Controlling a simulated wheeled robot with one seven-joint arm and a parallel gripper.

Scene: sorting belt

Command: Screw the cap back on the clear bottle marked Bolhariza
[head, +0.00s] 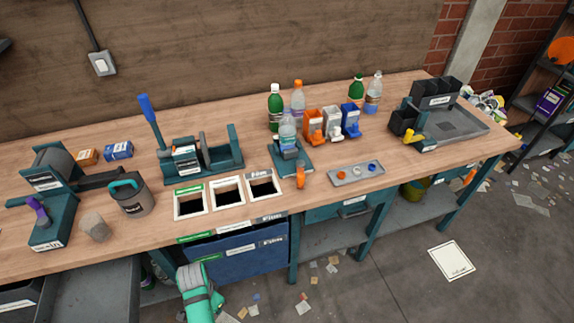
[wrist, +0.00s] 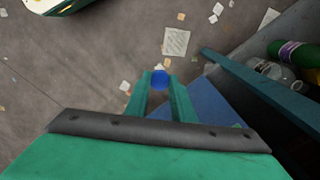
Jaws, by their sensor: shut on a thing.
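In the wrist view my gripper (wrist: 160,86) is shut on a small blue cap (wrist: 160,78), held between the fingertips above the floor. In the head view a clear bottle (head: 287,131) stands upright in a teal holder (head: 304,162) on the bench; its top looks bare, and its label is too small to read. Another clear bottle (head: 298,99) with an orange cap and a clear bottle (head: 374,93) with a pale cap stand behind. My teal arm end shows low in front of the bench, well away from the held bottle; the fingertips are hidden there.
A grey tray (head: 341,180) with loose caps lies right of the holder. Orange, white and blue dispensers (head: 313,127) stand behind it. Green bottles (head: 275,110) are at the back. Three framed openings (head: 192,214) lie left of the holder. A blue bin (head: 240,254) is below the bench front.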

